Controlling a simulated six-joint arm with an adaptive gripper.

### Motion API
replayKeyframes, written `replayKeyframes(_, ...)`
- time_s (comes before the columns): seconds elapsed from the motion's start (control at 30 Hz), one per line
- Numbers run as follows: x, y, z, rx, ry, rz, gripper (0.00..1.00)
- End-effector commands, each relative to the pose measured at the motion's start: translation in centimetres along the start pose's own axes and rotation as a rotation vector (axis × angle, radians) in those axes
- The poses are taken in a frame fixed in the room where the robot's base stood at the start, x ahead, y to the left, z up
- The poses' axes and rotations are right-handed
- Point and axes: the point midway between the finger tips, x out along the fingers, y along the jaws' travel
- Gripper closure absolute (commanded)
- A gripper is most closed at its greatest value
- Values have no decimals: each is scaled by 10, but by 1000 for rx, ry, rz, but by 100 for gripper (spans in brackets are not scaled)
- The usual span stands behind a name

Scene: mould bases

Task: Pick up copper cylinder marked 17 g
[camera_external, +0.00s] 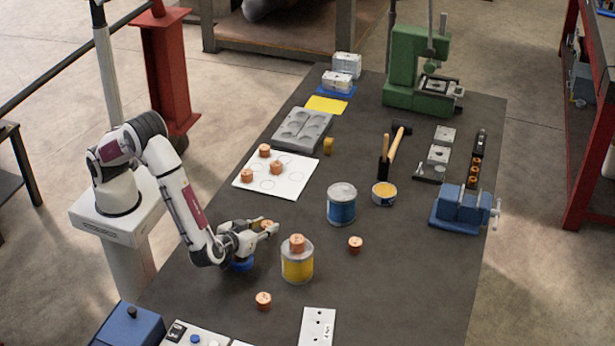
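Several copper cylinders are in view, and their markings are too small to read, so I cannot tell which is marked 17 g. One cylinder (297,243) stands on top of the yellow-banded can (298,267). One (355,244) stands on the table right of that can, and another (263,300) is in front of it. Three sit on the white sheet: at the back (265,151), middle (277,168) and left (247,176). My gripper (268,229) is low, behind and left of the yellow-banded can. A copper-coloured piece shows at its fingers, partly hidden; whether they grip it is unclear.
A blue can (341,205) and a small open tin (384,194) stand right of my gripper. A hammer (397,145), blue vise (462,210), green press (418,70) and grey mould (303,130) lie farther off. The right front table is mostly clear.

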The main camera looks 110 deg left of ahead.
Motion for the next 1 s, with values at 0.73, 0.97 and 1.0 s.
replayKeyframes(0.73, -13, 1, -32, -3, 1, 2, 100)
replayKeyframes(0.97, -26, 0, -62, -4, 1, 1, 100)
replayKeyframes(1.0, -28, 0, -67, -4, 0, 1, 100)
